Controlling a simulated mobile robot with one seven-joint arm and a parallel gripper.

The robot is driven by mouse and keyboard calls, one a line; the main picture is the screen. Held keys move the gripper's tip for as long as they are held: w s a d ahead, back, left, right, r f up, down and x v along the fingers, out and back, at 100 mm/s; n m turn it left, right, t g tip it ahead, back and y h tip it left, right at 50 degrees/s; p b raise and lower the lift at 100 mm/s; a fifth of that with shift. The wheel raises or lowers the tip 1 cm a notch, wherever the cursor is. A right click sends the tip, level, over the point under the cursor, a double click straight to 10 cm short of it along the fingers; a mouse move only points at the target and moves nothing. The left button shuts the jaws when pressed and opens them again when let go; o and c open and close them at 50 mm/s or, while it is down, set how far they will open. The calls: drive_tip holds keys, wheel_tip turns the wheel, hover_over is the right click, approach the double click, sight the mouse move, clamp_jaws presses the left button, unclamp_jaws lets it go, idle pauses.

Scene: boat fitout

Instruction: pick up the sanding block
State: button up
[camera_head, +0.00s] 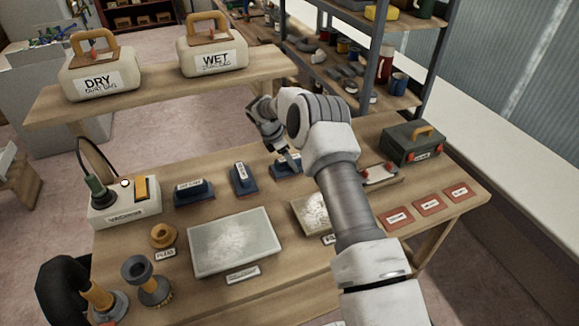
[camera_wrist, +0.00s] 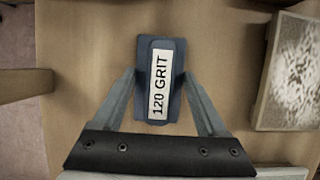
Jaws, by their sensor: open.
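A dark blue sanding block (camera_wrist: 146,105) with a white label reading "120 GRIT" lies on the wooden table between my gripper's fingers in the wrist view. My gripper (camera_wrist: 159,74) is open, with one finger on each side of the block. I cannot tell whether the fingers touch it. In the head view my gripper (camera_head: 288,160) is at the rightmost blue block (camera_head: 284,170), which my arm partly hides. Two similar blue labelled blocks lie to its left, one in the middle (camera_head: 243,180) and one further left (camera_head: 193,193).
A pale speckled panel (camera_wrist: 292,80) lies beside the block. A larger panel (camera_head: 235,242) lies nearer the front. A raised shelf (camera_head: 150,97) holds the DRY (camera_head: 98,78) and WET (camera_head: 213,55) containers. A green toolbox (camera_head: 411,145) stands right, above red cards (camera_head: 428,204).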

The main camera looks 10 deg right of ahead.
clamp_jaws()
drive_tip(key=shift+r, duration=0.1)
idle(0.4)
drive_tip(key=shift+r, duration=0.3)
drive_tip(key=s, duration=0.2)
drive_tip(key=s+d, duration=0.1)
drive_tip(key=s, duration=0.4)
drive_tip(key=shift+s+d+r+b, duration=0.15)
drive_tip(key=shift+d+r+b, duration=0.1)
drive_tip(key=shift+r+b, duration=0.15)
wheel_tip(320, 180, up, 14)
drive_tip(key=shift+s, duration=0.25)
drive_tip(key=shift+f, duration=0.1)
